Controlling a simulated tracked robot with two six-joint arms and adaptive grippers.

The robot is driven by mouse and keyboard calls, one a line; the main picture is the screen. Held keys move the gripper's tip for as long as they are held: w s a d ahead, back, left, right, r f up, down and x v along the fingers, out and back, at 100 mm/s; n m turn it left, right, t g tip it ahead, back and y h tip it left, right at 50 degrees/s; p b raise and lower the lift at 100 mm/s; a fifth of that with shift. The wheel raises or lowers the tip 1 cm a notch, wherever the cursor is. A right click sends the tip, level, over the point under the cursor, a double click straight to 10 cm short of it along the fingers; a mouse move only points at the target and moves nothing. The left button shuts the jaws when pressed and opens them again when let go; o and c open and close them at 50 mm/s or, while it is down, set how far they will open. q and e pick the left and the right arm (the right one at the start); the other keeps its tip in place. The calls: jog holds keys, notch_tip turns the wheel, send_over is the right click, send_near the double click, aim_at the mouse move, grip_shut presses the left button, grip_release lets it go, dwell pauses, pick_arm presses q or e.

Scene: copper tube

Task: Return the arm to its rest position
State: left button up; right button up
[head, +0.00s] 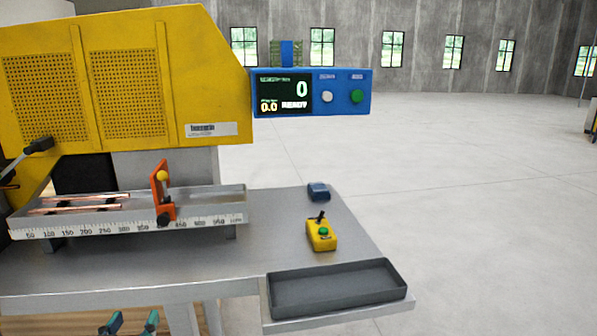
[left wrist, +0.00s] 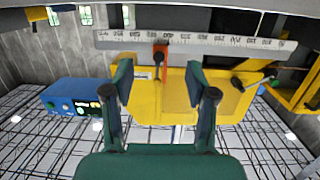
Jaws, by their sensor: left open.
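My left gripper (head: 132,321) shows at the bottom edge of the head view, with two teal fingertips apart and nothing between them. It is below and in front of the machine table's front edge. In the left wrist view the left gripper (left wrist: 158,82) is open and empty, and that picture looks upside down. Copper tubes (head: 85,201) lie in the grey measuring trough (head: 212,207), away from the gripper. My right gripper is not in view.
A yellow machine (head: 205,85) with a blue display panel (head: 340,95) stands behind the trough. An orange stop (head: 163,195) sits on the trough. A yellow button box (head: 321,236), a small blue object (head: 318,191) and an empty dark tray (head: 335,307) are at right. The floor beyond is clear.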

pick_arm(q)
jog(key=s+d+f+m+g+h+p, duration=0.1)
jog(key=d+f+g+h, duration=0.3)
jog(key=f, duration=0.8)
jog(key=s+d+f+m+g, duration=0.1)
jog(key=d+f+g, duration=0.35)
jog(key=f, duration=0.75)
jog(key=s+d+f+n+g+h, duration=0.1)
jog(key=s+d+f+g, duration=0.2)
jog(key=s+d+f, duration=0.2)
jog(key=s+d+f+n+g+h, duration=0.1)
jog(key=s+d+f+g, duration=0.3)
jog(key=s+f, duration=0.6)
jog(key=shift+s+d+h, duration=0.5)
jog(key=shift+s+d, duration=0.25)
jog(key=shift+s, duration=0.35)
